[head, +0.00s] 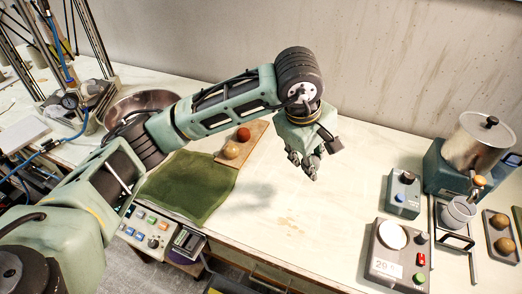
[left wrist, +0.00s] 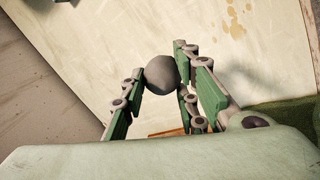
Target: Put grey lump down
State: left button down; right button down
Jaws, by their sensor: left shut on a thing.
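The grey lump (left wrist: 161,75) is a round ball held between the fingertips of my left gripper in the left wrist view. My left gripper (head: 303,168) is shut on it and points down over the pale bench (head: 290,225), right of the wooden board (head: 258,133). In the head view I cannot make out the lump among the fingers. I cannot tell the exact height above the bench. My right gripper is not in view.
A red ball (head: 243,134) and a tan ball (head: 231,150) lie on the board. A green cloth (head: 185,185) lies left. A scale (head: 385,266), a small blue-green box (head: 402,193) and a steel pot (head: 476,145) stand right. The bench between cloth and scale is clear.

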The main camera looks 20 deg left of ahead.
pick_arm(q)
jog(key=a+f+p, duration=0.1)
jog(key=a+f, duration=0.1)
jog(key=a, duration=0.1)
jog(key=w+a+f+p, duration=0.1)
jog(key=a+f, duration=0.1)
jog(key=a, duration=0.2)
jog(key=w+a+f+p, duration=0.1)
jog(key=a+f+p, duration=0.1)
jog(key=a, duration=0.2)
jog(key=shift+w+a+f, duration=0.1)
jog(key=shift+f, duration=0.15)
jog(key=shift+a+f, duration=0.15)
jog(key=shift+f, duration=0.05)
notch_tip(320, 180, down, 3)
jog(key=shift+f+p, duration=0.15)
jog(key=shift+p, duration=0.85)
jog(key=shift+f, duration=0.25)
jog(key=shift+f, duration=0.1)
jog(key=shift+f, duration=0.1)
jog(key=c, duration=1.4)
grip_release()
jog(key=shift+o, duration=0.2)
